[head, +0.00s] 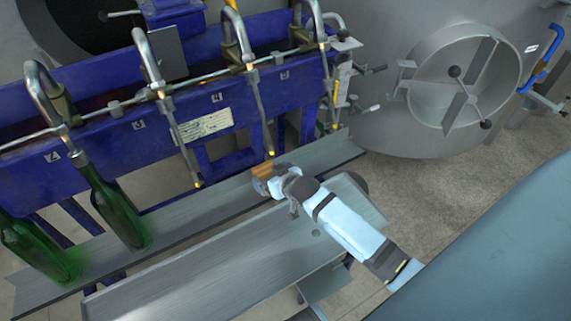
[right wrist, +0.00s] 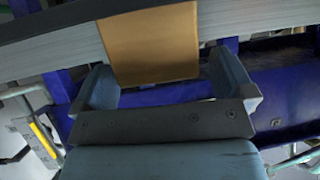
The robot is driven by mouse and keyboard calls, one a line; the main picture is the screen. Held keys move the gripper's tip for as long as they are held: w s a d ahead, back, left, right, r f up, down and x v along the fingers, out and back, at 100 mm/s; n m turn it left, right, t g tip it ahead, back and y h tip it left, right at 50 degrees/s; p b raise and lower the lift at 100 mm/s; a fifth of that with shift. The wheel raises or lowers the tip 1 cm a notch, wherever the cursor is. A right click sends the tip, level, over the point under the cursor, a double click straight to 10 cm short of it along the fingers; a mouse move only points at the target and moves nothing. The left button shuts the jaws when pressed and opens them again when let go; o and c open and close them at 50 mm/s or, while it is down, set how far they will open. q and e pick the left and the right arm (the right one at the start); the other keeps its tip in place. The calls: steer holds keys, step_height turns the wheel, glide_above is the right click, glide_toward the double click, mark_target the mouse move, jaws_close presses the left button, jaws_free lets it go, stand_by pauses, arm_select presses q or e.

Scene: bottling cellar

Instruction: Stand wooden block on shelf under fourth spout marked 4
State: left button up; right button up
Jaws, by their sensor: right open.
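The wooden block (head: 264,171) is at the metal shelf (head: 225,196), below the tip of the spout (head: 262,115) beside the label 4 (head: 217,98). The right gripper partly hides it in the head view. In the right wrist view the block (right wrist: 150,42) shows as a plain tan face at the mouth of my right gripper (right wrist: 160,72). My right gripper (head: 268,184) is open at the shelf in the head view. My left gripper is not in view.
Green bottles (head: 118,212) stand on the shelf at the left. A second metal ledge (head: 200,268) runs in front of it. The blue spout frame (head: 100,140) is behind, and a round steel tank door (head: 463,80) is at the right.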

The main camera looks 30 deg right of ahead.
steer(key=a+p+v, duration=0.1)
steer(key=p+v, duration=0.1)
steer(key=v, duration=0.9)
steer(key=s+a+f+n+g+y, duration=0.15)
steer(key=s+a+f, duration=0.25)
steer(key=s+a, duration=0.75)
arm_select(q)
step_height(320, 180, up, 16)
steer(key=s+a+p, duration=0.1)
steer(key=p, duration=1.7)
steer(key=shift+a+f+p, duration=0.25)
steer(key=shift+p, duration=0.1)
arm_select(e)
steer(key=s+d+r, duration=0.1)
steer(key=r, duration=0.6)
steer(key=s+d+r, duration=0.1)
steer(key=s+r, duration=0.1)
steer(key=r, duration=0.5)
steer(key=shift+s+r+n+y, duration=0.3)
steer(key=shift+s+n+y, duration=0.05)
steer(key=shift+n+y, duration=0.1)
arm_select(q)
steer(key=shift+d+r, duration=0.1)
arm_select(e)
steer(key=shift+d+t, duration=0.1)
steer(key=shift+t, duration=0.15)
steer(key=shift+c, duration=0.2)
